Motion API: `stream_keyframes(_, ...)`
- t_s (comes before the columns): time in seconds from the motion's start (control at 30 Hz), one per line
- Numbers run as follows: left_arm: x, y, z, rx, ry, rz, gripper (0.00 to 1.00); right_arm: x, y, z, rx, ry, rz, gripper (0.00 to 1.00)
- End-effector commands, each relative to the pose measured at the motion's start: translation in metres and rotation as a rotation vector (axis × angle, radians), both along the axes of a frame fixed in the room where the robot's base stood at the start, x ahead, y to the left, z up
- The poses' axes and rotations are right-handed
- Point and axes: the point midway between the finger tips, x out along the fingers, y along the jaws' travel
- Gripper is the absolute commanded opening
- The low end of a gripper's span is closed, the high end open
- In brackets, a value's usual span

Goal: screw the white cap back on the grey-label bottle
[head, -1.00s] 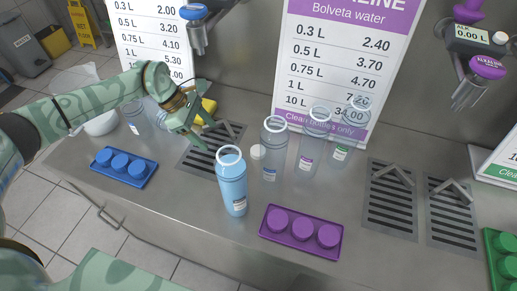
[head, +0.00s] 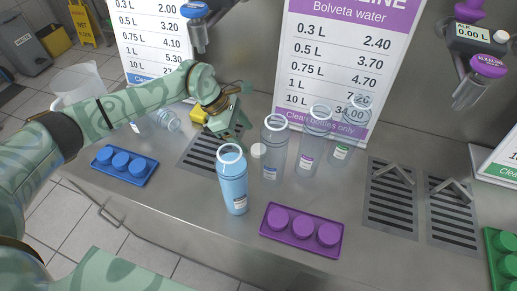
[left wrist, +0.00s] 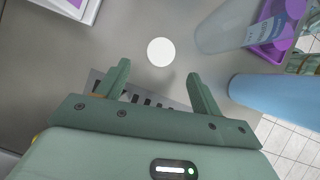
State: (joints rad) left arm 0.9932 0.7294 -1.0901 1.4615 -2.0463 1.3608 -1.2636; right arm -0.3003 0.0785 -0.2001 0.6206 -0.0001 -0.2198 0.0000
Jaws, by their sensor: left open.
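The white cap (head: 258,150) lies on the steel counter, just left of an open clear bottle with a blue label (head: 272,152). My left gripper (head: 241,141) is low over the counter, left of the cap. In the left wrist view its fingers (left wrist: 157,82) are spread and empty, and the cap (left wrist: 160,51) lies just beyond the tips, roughly between them. An open bottle filled with light blue (head: 232,182) stands in front, with a pale label. I cannot tell for sure which label is grey. My right gripper is not in view.
Clear bottles with purple (head: 312,145) and green (head: 345,135) labels stand to the right. A purple cap tray (head: 300,247) and a blue cap tray (head: 125,177) lie near the front edge. A drain grate (head: 203,155) and a yellow object (head: 198,114) are near my left arm.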

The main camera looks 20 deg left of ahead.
Motion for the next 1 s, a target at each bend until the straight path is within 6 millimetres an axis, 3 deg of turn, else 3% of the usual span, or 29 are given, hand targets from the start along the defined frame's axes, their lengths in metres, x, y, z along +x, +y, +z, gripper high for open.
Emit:
stream_keyframes(0.33,0.005,-0.029,-0.04,-0.001,0.002,0.001,0.66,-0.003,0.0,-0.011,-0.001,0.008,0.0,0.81)
stream_keyframes(0.77,0.005,-0.032,-0.043,-0.001,-0.001,0.001,0.66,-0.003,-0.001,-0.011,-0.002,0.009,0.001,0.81)
stream_keyframes(0.93,0.005,-0.032,-0.043,-0.001,-0.001,0.001,0.19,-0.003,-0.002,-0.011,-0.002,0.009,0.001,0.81)
stream_keyframes(1.0,0.005,-0.032,-0.043,0.0,0.0,0.001,0.19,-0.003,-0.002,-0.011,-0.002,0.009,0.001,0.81)
